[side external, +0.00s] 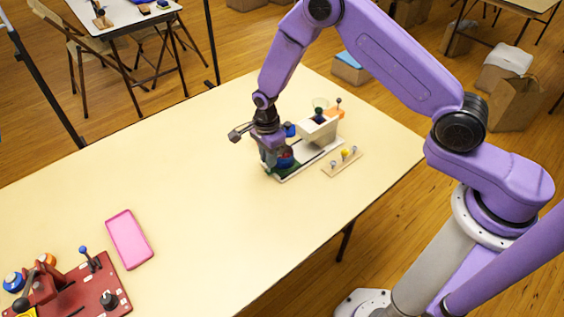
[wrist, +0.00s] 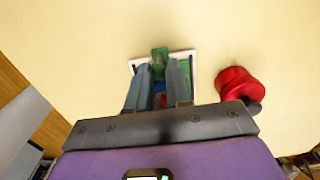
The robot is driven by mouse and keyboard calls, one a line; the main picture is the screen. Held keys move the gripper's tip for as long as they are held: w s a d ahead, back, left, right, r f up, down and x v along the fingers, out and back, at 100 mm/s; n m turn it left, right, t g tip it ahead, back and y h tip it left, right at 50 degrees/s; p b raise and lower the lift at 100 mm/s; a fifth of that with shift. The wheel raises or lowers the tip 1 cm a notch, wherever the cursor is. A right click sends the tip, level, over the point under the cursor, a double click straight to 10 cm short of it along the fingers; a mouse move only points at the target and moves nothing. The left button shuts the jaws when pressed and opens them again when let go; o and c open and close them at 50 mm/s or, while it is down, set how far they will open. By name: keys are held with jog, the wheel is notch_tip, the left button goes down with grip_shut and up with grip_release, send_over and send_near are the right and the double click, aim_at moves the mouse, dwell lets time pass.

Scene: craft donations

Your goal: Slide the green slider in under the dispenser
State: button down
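The dispenser (side external: 318,127) is a white block on a pale base plate (side external: 300,173) near the table's back right. My gripper (side external: 280,162) points down over the plate's left end, beside the dispenser. The green slider (wrist: 160,58) shows in the wrist view between my two fingertips (wrist: 160,68), above a white-edged part of the plate. In the side view, green (side external: 291,171) shows low beside my gripper, mostly hidden by it. The fingers stand apart with the green part between them; I cannot tell whether they touch it. Blue and red parts show further back between the fingers.
A red cylinder (wrist: 238,83) is right of my fingers in the wrist view. A wooden strip with small knobs (side external: 342,162) lies in front of the dispenser. A pink tray (side external: 130,239) and a red device (side external: 85,288) are at left. The middle of the table is clear.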

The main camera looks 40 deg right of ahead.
jog(key=shift+d, duration=5.1)
jog(key=c, duration=1.1)
grip_release()
notch_tip(320, 180, up, 8)
jog(key=shift+f, duration=0.25)
